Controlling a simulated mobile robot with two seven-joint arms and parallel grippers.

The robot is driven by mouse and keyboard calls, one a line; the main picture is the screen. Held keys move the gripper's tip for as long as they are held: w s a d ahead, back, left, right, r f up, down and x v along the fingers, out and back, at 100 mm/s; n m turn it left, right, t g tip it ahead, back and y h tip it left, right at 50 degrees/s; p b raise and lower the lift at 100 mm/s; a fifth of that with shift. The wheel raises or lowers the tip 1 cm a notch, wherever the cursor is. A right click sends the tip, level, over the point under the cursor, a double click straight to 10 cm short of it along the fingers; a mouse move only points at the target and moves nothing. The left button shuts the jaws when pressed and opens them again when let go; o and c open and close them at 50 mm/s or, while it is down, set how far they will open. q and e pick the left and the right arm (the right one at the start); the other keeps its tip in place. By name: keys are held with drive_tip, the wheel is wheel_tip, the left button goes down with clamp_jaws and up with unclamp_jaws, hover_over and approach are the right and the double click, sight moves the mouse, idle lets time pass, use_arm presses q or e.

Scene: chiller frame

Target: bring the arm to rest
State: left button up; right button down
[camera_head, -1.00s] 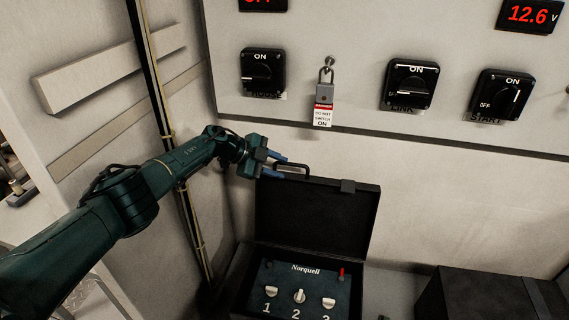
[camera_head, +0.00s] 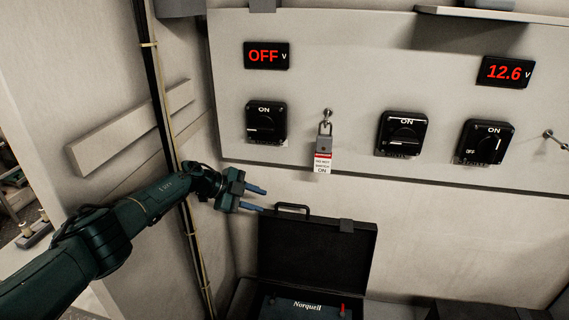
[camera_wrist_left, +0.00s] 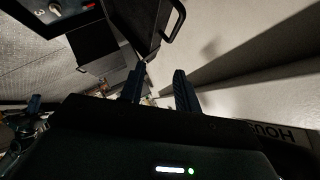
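My left gripper (camera_head: 252,198) is in the head view, left of centre, with its blue fingers apart and nothing between them. It is just left of the handle of an open black case (camera_head: 315,250), and I see no contact. In the left wrist view the two fingers (camera_wrist_left: 160,85) are also apart and empty, with the case lid and handle (camera_wrist_left: 172,25) beyond them. My right gripper shows in neither view.
A panel carries several black rotary switches (camera_head: 265,122), a padlock (camera_head: 324,145) with a red and white tag, and displays reading OFF (camera_head: 266,56) and 12.6 (camera_head: 505,71). A vertical pole or cable run (camera_head: 170,130) stands behind my left arm.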

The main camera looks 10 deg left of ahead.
use_arm(q)
drive_tip(key=s+d+f+n+t, duration=0.2)
drive_tip(key=s+d+n+t, duration=0.15)
drive_tip(key=d, duration=0.45)
drive_tip(key=s+d+f+n+t, duration=0.2)
drive_tip(key=d+n+t, duration=0.15)
drive_tip(key=d, duration=0.35)
drive_tip(key=s+a+f+n+g+y, duration=0.1)
drive_tip(key=s+a+n+g+y, duration=0.3)
drive_tip(key=s, duration=0.9)
drive_tip(key=s+a+f+n+g+y, duration=0.15)
drive_tip(key=s+a+n, duration=0.35)
drive_tip(key=s, duration=0.8)
drive_tip(key=s+a+f+n+g+y, duration=0.1)
drive_tip(key=s+a+n+g+y, duration=0.4)
drive_tip(key=s, duration=0.8)
drive_tip(key=w+d+f+m+t+h, duration=0.2)
drive_tip(key=w+d+f+t+h, duration=0.1)
drive_tip(key=f+t, duration=0.4)
wheel_tip(320, 180, down, 3)
drive_tip(key=shift+w+d+f+m+t+h, duration=0.1)
drive_tip(key=shift+w+d+m+t+h, duration=0.25)
drive_tip(key=shift+w+d, duration=0.55)
drive_tip(key=shift+w+a, duration=0.2)
drive_tip(key=shift+a, duration=0.05)
